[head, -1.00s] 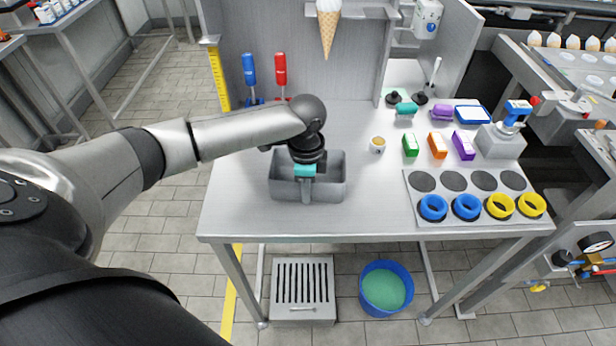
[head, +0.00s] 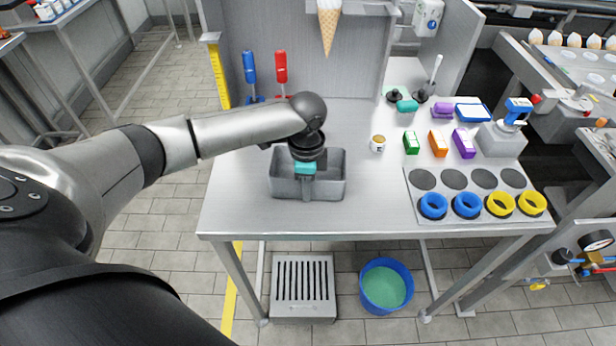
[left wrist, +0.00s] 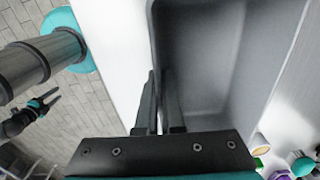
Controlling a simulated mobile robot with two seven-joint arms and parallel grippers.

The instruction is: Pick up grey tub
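The grey tub (head: 331,187) is an open rectangular bin standing upright on the left part of the steel table. It looks empty. In the left wrist view its inside and rim fill the upper right (left wrist: 222,50). My left gripper (head: 306,188) points down at the middle of the tub's near wall. In the left wrist view its two dark fingers (left wrist: 160,95) are close together, one on each side of that wall, and appear shut on it. My right gripper (left wrist: 50,99) shows small at the left of that view, with its fingers apart, over the floor.
A small jar (head: 378,144) stands right of the tub. Green, orange and purple boxes (head: 438,143) and a board with blue and yellow rings (head: 466,181) are farther right. Blue and red tools (head: 281,72) stand behind. A blue bucket (head: 386,288) is under the table.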

